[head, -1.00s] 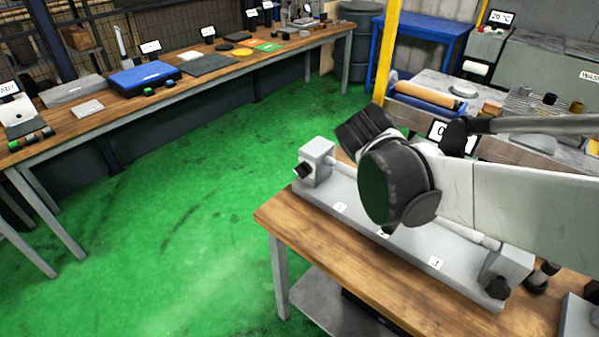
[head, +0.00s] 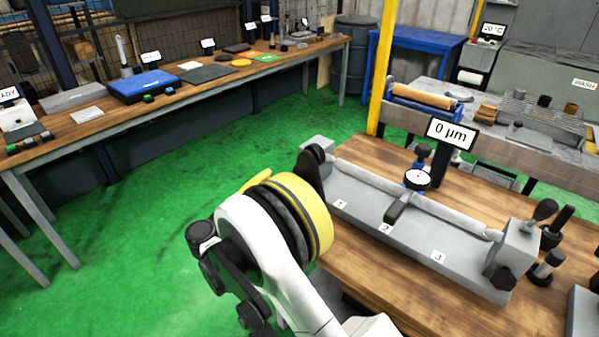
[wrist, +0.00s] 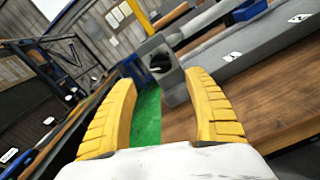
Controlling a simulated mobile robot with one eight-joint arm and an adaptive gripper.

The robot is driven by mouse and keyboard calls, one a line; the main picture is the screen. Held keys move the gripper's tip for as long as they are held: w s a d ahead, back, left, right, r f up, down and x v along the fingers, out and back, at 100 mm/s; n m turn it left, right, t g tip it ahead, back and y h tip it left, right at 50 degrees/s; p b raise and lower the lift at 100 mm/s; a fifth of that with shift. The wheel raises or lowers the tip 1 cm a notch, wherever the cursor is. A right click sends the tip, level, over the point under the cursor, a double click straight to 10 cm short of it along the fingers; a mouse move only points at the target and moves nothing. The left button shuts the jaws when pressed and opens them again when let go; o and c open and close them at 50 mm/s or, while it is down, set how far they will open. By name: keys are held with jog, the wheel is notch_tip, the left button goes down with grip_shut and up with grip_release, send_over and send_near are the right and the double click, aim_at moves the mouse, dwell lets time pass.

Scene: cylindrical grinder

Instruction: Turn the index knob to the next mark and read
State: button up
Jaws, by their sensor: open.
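A grey fixture bench (head: 410,240) with white labels 1, 2 and 3 stands on the wooden table and carries a light round bar. In the wrist view a dark knob (wrist: 161,62) sits on the face of its grey end block (wrist: 172,88), ahead of the gap between my fingers. My gripper (wrist: 162,82) has its two yellow fingers spread, with nothing between them. The knob appears beyond the fingertips, apart from them. The display (head: 451,133) reads 0 µm. A dial gauge (head: 417,179) stands at the bar near label 2.
A second dark knob (head: 499,278) is on the right end block (head: 514,248). Black upright posts (head: 556,232) stand beside it. A long bench (head: 190,85) with tools runs along the left. Green floor (head: 160,215) is clear between the tables.

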jog(key=b+x, duration=0.3)
jog(key=x, duration=0.6)
jog(key=shift+d+f, duration=0.1)
jog(key=shift+d, duration=0.05)
jog(key=shift+w+d, duration=0.25)
jog(key=shift+w, duration=0.2)
jog(key=c, duration=1.2)
